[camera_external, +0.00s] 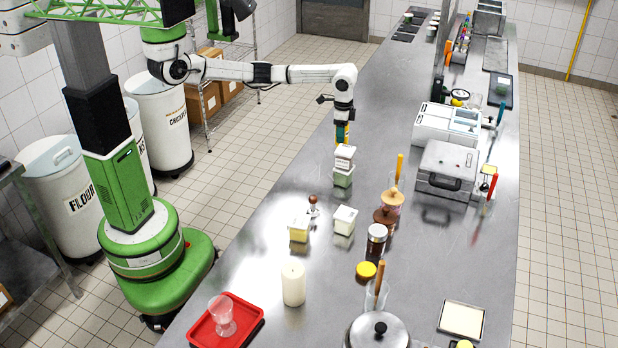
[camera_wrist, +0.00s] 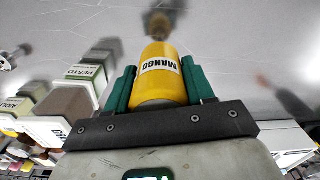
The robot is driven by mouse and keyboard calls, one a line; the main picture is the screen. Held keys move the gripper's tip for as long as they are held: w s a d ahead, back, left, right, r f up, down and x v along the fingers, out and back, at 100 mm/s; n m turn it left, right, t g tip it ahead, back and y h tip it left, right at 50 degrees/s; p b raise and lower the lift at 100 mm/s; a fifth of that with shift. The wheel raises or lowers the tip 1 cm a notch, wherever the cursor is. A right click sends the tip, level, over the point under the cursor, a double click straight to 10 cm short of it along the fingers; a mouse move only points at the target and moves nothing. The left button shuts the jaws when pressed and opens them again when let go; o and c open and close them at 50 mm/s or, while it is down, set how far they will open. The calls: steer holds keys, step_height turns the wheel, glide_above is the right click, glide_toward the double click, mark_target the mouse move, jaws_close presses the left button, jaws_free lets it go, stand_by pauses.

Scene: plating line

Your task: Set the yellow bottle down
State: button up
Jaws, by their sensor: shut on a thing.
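The yellow bottle (camera_wrist: 160,88), labelled MANGO, is between the two green fingers of my gripper (camera_wrist: 161,76) in the wrist view. The fingers are shut on its sides. Only a little yellow of the bottle shows there. The bottle's base is hidden, so I cannot tell whether it touches the counter.
A white box (camera_external: 344,219), a yellow-sided box (camera_external: 299,229) and jars (camera_external: 376,238) stand nearer the camera. A grey metal appliance (camera_external: 446,168) stands right. The counter beyond my gripper has bare room.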

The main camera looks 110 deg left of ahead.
steer(key=shift+f, duration=0.6)
steer(key=shift+f, duration=0.15)
steer(key=o, duration=0.7)
steer(key=shift+o, duration=0.2)
step_height(320, 180, up, 12)
steer(key=shift+r+b, duration=0.15)
steer(key=shift+b, duration=0.85)
